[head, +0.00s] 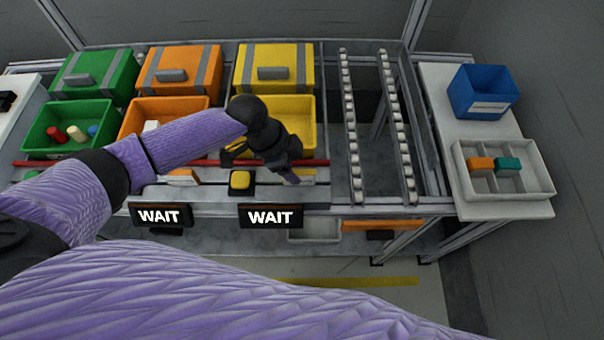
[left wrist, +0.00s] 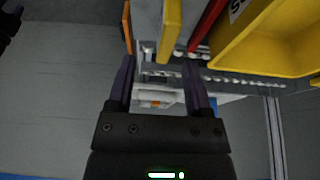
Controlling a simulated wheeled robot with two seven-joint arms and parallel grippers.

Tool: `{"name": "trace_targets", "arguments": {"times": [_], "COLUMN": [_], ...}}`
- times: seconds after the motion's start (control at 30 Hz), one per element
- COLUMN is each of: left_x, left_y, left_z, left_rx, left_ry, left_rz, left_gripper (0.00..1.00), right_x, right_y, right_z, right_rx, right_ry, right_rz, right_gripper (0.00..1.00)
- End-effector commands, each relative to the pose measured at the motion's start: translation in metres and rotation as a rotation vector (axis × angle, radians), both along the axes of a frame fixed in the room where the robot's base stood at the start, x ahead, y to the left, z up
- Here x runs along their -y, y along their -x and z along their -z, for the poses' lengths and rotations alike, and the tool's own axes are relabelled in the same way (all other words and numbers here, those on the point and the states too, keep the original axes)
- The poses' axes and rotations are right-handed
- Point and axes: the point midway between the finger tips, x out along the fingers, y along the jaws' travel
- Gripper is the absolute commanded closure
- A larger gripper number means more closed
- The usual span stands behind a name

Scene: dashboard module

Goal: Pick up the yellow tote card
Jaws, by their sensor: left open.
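The yellow tote card (head: 306,175) shows as a small yellow and white piece at the front ledge below the yellow tote, partly covered by my left gripper (head: 291,179). In the left wrist view, a thin yellow panel (left wrist: 170,30), which looks like the card, stands at the top, beyond the fingertips. My left gripper also shows there (left wrist: 158,68), with its two fingers apart and nothing held between them. I cannot tell the exact gap between fingers and card. My right gripper is not in view.
The yellow tote (head: 305,112) stands behind a red rail (head: 90,163). A yellow button (head: 240,180) is just left of the gripper, and WAIT signs (head: 270,216) hang in front. An orange card (head: 183,176) is further left. Roller tracks (head: 352,140) lie to the right.

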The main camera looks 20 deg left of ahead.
Motion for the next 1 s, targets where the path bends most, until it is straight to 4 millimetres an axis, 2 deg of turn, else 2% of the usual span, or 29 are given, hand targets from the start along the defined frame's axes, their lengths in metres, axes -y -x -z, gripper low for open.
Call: {"name": "trace_targets", "arguments": {"times": [0.03, 0.17, 0.43, 0.47, 0.73, 0.77, 1.0], "left_x": [0.002, 0.008, 0.011, 0.011, 0.01, 0.01, 0.01], "left_y": [-0.003, -0.008, -0.009, -0.009, -0.008, -0.008, -0.008], "left_z": [0.016, 0.037, 0.041, 0.04, 0.04, 0.04, 0.04], "left_rx": [-0.003, -0.001, 0.002, 0.001, 0.001, 0.001, 0.001], "left_ry": [0.001, 0.0, -0.001, 0.0, 0.0, 0.0, 0.0], "left_rz": [-0.001, -0.001, -0.001, -0.002, -0.001, -0.001, -0.002], "left_gripper": [0.35, 0.35, 0.35, 0.4, 0.97, 1.0, 1.0], "right_x": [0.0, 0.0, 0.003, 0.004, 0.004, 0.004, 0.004], "right_y": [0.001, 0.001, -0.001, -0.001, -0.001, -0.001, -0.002], "right_z": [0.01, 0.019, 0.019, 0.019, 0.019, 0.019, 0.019], "right_rx": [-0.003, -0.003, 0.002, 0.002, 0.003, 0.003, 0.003], "right_ry": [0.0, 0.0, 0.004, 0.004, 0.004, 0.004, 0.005], "right_rz": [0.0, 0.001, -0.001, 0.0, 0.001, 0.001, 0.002], "right_gripper": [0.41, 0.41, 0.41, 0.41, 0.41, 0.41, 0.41]}}
